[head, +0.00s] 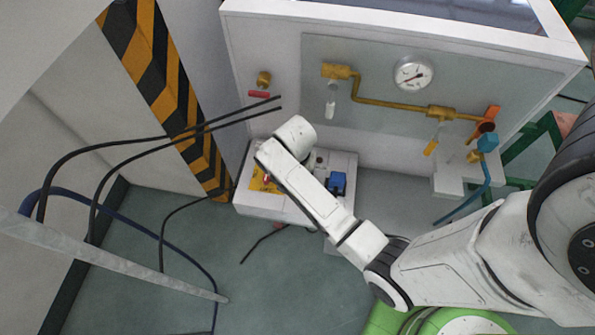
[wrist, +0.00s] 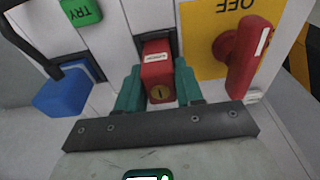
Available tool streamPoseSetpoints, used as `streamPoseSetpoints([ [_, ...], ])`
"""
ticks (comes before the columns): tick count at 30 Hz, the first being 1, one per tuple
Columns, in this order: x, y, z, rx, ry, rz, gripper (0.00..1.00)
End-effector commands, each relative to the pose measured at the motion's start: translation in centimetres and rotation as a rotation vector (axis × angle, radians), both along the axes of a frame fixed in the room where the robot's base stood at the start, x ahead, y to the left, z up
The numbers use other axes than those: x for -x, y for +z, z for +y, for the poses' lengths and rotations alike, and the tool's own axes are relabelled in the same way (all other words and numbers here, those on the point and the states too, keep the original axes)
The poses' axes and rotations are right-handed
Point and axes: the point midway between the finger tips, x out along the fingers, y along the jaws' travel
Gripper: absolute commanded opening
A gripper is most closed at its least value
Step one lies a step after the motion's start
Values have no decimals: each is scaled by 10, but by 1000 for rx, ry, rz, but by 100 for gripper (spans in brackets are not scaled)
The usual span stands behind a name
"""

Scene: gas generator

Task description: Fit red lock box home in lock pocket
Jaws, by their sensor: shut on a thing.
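The red lock box (wrist: 158,75), with a white label and a brass keyhole, shows in the middle of the wrist view. My gripper (wrist: 157,88) has its two green fingers on either side of it and is shut on it. The dark lock pocket (wrist: 155,43) opens in the pale panel right behind the box. The box's far end is at the pocket mouth; I cannot tell how deep it sits. In the head view my arm hides the box and the pocket above the white cabinet (head: 275,207).
A red handle (wrist: 247,57) on a yellow OFF plate (wrist: 205,35) stands close right of my gripper. Black cables (head: 95,165) hang left of the cabinet.

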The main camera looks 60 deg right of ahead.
Motion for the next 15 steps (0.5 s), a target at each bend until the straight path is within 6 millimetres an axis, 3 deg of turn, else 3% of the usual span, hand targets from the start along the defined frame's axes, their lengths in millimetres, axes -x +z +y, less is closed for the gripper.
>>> streamPoseSetpoints([
  [5, 0, -3, 0, 0, 0, 0, 0],
  [6, 0, -2, 0, 0, 0, 0, 40],
  [13, 0, -2, 0, 0, 0, 0, 62],
  [15, 0, -2, 0, 0, 0, 0, 62],
])
